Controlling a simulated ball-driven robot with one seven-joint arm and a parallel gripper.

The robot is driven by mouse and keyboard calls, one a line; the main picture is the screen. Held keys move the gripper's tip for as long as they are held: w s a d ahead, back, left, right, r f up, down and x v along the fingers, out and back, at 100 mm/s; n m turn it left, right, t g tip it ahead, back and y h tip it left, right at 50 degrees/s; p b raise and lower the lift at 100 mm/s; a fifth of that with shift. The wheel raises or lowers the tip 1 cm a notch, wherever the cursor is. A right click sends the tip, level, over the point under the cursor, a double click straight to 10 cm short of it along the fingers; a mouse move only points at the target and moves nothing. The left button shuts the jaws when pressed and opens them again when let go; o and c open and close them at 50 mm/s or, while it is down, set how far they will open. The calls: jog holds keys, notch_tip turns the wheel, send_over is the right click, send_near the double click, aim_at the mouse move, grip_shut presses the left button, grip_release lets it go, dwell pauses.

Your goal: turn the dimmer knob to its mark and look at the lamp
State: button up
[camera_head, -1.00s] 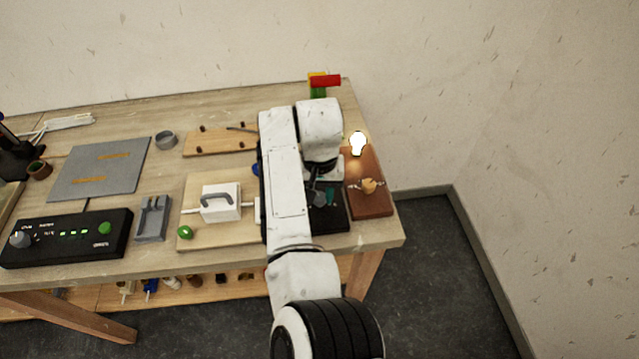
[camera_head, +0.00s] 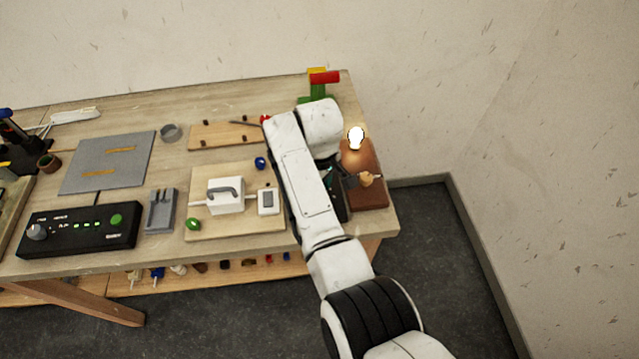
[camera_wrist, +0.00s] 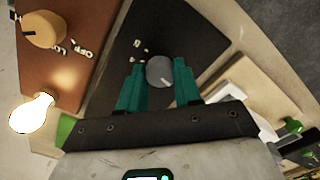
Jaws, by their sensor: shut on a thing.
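In the wrist view my gripper (camera_wrist: 158,76) has its teal fingers on both sides of a round grey dimmer knob (camera_wrist: 160,70) and is shut on it. A pale pointer line shows on the knob. The knob stands on a black panel (camera_wrist: 112,62) with small white marks near it; I cannot tell whether the pointer meets its mark. The lamp bulb (camera_wrist: 33,112) is lit bright white. In the head view the lit bulb (camera_head: 356,138) stands on a brown board, while my arm hides the knob and most of my gripper.
The brown board (camera_head: 372,197) carries an orange-tan round part (camera_head: 366,180) close to my gripper. A white box with a grey handle (camera_head: 225,195) and a small white switch (camera_head: 268,201) lie left of my arm.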

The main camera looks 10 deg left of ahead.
jog(key=shift+w+r+n, duration=0.1)
jog(key=shift+r+n, duration=0.05)
jog(key=shift+n, duration=2.05)
jog(key=shift+a, duration=0.1)
jog(key=o, duration=1)
jog(key=shift+o, duration=0.2)
notch_tip(320, 180, up, 11)
jog(key=b, duration=0.1)
jog(key=shift+f+b, duration=0.2)
jog(key=shift+b, duration=0.2)
